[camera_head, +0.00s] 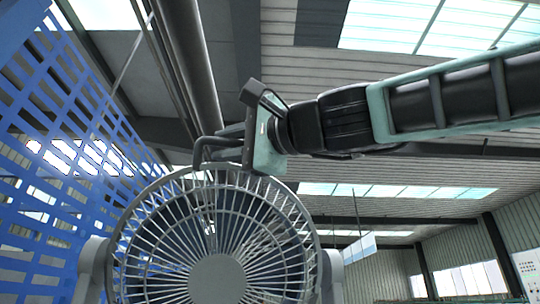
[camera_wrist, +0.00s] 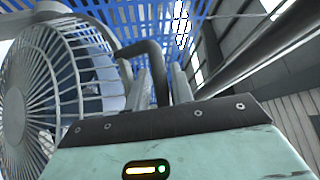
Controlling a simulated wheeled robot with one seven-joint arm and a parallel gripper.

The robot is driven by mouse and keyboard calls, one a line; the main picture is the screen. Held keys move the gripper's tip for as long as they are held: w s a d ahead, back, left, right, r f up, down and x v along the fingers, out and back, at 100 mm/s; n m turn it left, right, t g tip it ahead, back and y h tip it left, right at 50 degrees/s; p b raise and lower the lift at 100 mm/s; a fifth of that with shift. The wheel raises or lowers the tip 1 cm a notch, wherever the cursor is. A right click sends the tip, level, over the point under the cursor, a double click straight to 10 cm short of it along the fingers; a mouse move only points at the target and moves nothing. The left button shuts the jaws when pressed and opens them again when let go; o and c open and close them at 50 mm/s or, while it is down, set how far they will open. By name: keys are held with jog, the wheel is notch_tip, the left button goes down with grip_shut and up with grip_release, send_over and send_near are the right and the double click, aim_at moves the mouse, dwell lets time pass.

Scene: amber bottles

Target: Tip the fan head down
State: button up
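The grey fan head (camera_head: 220,277) faces me at the bottom of the head view, with a round wire cage and a pale hub. Its side mounts show at left and right, and its lower part is cut off. In the wrist view the fan cage (camera_wrist: 50,80) fills the left side. My gripper (camera_head: 205,152) is at the top rim of the cage, coming in from the right. Its fingers (camera_wrist: 158,85) also show in the wrist view, to the right of the cage. I cannot tell whether they touch the rim or how wide the gap between them is.
A blue lattice panel (camera_head: 60,150) stands at the left, close to the fan. A thick grey pipe (camera_head: 190,60) runs overhead. The space to the right of the fan, below my arm, looks clear up to the far wall.

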jog(key=b+v, duration=1.2)
jog(key=v, duration=0.5)
jog(key=shift+d, duration=0.2)
jog(key=shift+s, duration=0.1)
